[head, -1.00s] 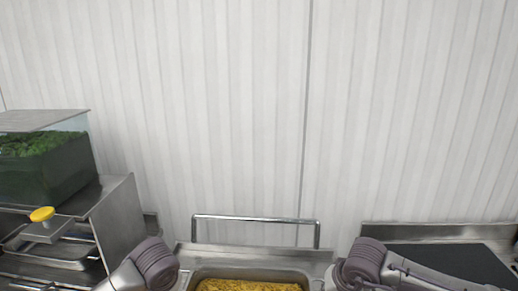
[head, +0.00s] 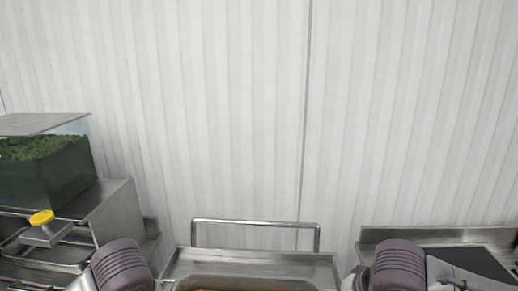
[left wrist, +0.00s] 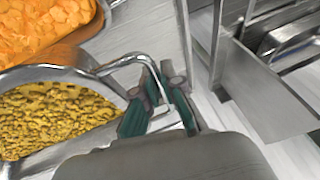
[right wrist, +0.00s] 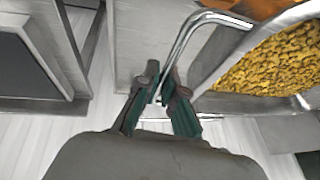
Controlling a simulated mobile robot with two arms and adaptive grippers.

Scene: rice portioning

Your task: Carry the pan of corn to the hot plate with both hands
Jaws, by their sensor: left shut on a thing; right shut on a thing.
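The pan of corn (head: 235,280) shows only its far rim and a sliver of yellow corn at the bottom edge of the head view. In the left wrist view the corn pan (left wrist: 88,78) is at the left, and my left gripper (left wrist: 150,90) is shut on its bent wire handle (left wrist: 125,61). In the right wrist view the corn pan (right wrist: 228,101) is at the right, and my right gripper (right wrist: 162,84) is shut on the metal handle (right wrist: 182,38) at that side.
A steel cart or counter with a raised bar (head: 255,222) stands ahead. A clear bin of greens (head: 45,165) sits on a steel shelf (head: 115,205) at the left. A dark-topped unit (head: 470,262) is at the right. Orange food (left wrist: 40,25) lies beside the corn.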

